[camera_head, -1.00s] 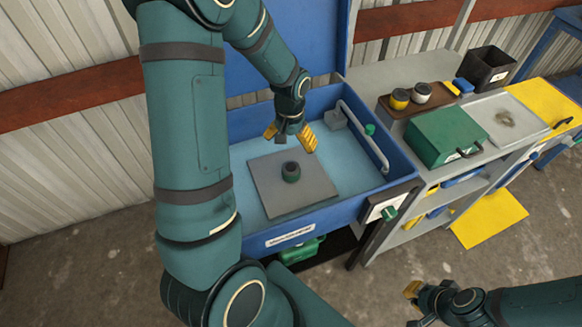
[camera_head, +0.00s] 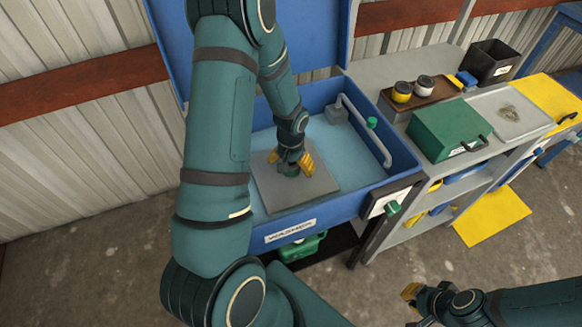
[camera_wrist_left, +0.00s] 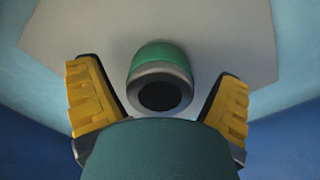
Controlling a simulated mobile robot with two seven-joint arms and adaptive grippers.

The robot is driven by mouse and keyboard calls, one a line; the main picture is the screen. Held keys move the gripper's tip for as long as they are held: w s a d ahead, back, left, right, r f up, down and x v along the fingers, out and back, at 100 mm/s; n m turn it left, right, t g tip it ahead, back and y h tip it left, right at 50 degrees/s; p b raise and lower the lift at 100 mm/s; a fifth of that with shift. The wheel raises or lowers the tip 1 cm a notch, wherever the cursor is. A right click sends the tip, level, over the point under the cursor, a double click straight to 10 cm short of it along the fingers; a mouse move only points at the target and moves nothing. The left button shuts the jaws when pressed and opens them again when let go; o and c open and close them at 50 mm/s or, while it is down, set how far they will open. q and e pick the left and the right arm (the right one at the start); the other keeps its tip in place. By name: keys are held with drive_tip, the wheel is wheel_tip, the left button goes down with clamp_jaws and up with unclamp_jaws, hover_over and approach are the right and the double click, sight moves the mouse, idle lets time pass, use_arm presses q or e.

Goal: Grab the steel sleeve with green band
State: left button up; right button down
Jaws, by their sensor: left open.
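The steel sleeve with green band (camera_wrist_left: 158,80) stands on a grey plate (camera_head: 315,192) inside the blue washer basin. In the left wrist view its dark bore faces the camera, and it sits between the two yellow fingers. In the head view the sleeve (camera_head: 291,172) is mostly covered by my left gripper (camera_head: 291,165), which is right over it. The left gripper is open, with a gap to the sleeve on each side. My right gripper (camera_head: 410,300) is at the lower right, far from the basin; its fingers are only partly visible.
The blue washer basin (camera_head: 330,224) has raised walls and a grey pipe (camera_head: 366,140) with a green knob on its right. A bench to the right holds a green box (camera_head: 448,130), a tray with two cups and a black bin (camera_head: 488,66).

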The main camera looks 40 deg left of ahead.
use_arm(q)
drive_tip(key=c, duration=1.4)
